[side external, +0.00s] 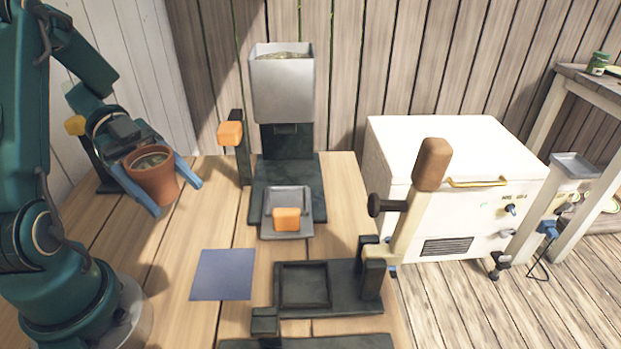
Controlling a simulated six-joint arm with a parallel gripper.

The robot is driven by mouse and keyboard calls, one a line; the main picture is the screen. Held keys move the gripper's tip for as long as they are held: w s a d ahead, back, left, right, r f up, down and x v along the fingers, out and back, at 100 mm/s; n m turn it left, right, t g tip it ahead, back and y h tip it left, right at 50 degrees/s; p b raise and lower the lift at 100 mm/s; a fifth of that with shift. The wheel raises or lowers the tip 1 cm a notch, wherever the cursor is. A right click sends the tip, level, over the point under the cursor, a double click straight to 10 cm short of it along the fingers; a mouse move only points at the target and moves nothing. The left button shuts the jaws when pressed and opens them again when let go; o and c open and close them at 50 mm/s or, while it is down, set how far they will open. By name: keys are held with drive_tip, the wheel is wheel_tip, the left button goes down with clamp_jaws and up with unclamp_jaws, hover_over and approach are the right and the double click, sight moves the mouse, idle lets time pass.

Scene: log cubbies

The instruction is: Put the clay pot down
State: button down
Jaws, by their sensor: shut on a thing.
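The clay pot (153,182) is a terracotta pot with greyish-brown contents, in the left part of the side external view. My gripper (176,199) is shut on it, with one blue finger on each side of the pot. The pot looks roughly upright, tilted slightly. It appears above the left part of the wooden table; whether its base touches the table I cannot tell. A flat blue-grey square (223,274) lies bare on the table, to the right of and nearer than the pot.
A hopper (283,88) stands at the back over a grey tray (302,205) holding an orange block (286,219). A dark press (340,296) with an upright wooden-handled lever (433,166) is at front right. A white chest (440,146) stands right of the table.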

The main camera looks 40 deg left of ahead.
drive_tip(key=shift+s+a+f, duration=0.1)
drive_tip(key=shift+a, duration=0.25)
drive_tip(key=shift+f+n+t, duration=0.1)
drive_tip(key=shift+n+t, duration=0.2)
hover_over(237, 281)
wheel_tip(237, 281, down, 7)
drive_tip(key=shift+d+f, duration=0.1)
drive_tip(key=shift+f, duration=1.8)
unclamp_jaws()
drive_tip(key=shift+f, duration=0.15)
